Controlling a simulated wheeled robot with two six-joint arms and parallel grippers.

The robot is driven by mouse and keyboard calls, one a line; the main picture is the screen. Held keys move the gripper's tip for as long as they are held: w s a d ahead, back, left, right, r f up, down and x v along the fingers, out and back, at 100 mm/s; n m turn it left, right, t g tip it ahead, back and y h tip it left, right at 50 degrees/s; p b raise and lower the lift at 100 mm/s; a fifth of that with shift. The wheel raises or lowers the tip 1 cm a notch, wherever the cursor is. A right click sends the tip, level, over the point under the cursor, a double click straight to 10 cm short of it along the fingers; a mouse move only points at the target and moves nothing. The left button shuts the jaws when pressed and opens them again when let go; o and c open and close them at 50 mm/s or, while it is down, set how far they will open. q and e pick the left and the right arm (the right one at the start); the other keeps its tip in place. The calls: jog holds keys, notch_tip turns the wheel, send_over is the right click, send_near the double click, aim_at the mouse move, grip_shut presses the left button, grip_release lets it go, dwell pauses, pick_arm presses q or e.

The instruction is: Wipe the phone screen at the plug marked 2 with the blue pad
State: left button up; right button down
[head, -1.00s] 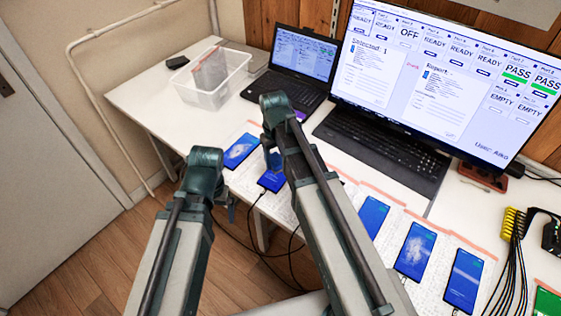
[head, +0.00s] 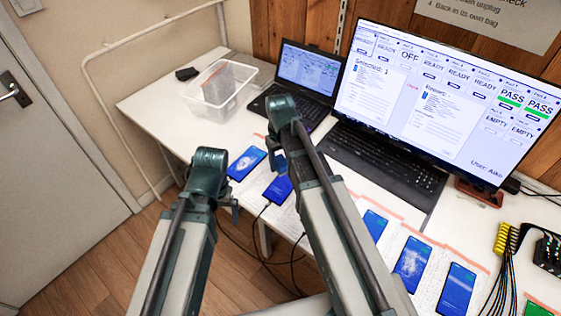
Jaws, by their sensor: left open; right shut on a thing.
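Phones lie in a row on the white table. The leftmost phone (head: 246,163) has a whitish smear on its blue screen. Beside it lies a phone with a plain blue screen (head: 278,190) and a cable at its lower end. The plug numbers are too small to read, so I cannot tell which phone is at plug 2. My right gripper (head: 276,155) is shut, close over the upper end of the plain phone; the blue pad in it is mostly hidden, and contact is unclear. My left gripper (head: 233,207) is open and empty, off the table's front edge.
Further right lie more phones, one smeared (head: 411,262). A clear bin (head: 217,92), a laptop (head: 303,75), a black keyboard (head: 375,165) and a large monitor (head: 440,95) stand behind. Yellow plugs with cables (head: 503,238) are at right. Cables hang at the front edge.

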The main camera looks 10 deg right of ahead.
jog(key=shift+r, duration=0.1)
notch_tip(320, 180, up, 3)
jog(key=p, duration=0.3)
dwell(0.3)
dwell(0.5)
